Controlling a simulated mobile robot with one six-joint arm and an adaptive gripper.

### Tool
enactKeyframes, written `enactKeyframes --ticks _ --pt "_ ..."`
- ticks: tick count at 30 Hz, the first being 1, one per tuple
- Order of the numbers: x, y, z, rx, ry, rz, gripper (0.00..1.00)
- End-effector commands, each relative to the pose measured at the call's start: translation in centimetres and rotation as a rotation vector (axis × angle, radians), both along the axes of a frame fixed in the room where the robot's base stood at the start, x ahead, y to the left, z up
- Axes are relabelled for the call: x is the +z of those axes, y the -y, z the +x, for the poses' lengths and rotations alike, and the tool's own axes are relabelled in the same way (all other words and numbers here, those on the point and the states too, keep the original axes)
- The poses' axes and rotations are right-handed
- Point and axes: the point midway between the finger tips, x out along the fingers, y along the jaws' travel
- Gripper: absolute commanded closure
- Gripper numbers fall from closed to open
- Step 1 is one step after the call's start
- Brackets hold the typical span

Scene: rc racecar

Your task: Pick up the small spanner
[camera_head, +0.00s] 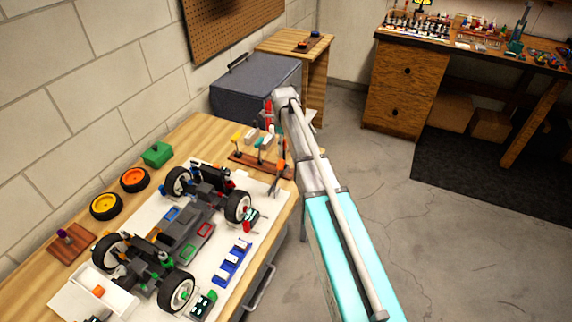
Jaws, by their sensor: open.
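A thin dark tool (273,184), which looks like a small spanner, lies at the right edge of the workbench, just in front of the wooden tool rack (248,167). It is small, and I cannot make out its jaws clearly. My arm reaches away along the bench's right side, with its wrist above the far end. My gripper (270,120) shows only in part beside the wrist, beyond the rack and apart from the dark tool. It is open, and its fingertips are hard to make out. I see nothing held in it.
The RC car (187,229) stands on a white mat across the bench (190,130). Upright tools with yellow, teal and orange handles stand in the rack. Loose wheels (106,206) and a green box (156,154) lie left. A grey toolbox (257,86) is beyond the bench.

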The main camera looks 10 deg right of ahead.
Motion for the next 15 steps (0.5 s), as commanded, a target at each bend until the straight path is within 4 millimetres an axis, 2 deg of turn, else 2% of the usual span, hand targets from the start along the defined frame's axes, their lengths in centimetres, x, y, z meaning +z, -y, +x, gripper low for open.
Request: enactKeyframes --ticks 1,4,15 --pt "-0.73 0.02 0.0 0.0 0.0 0.0 0.29" --pt "-1.19 0.03 -0.01 0.0 0.0 0.0 0.29" --pt "-1.39 0.06 -0.01 -0.001 0.0 0.0 0.29"
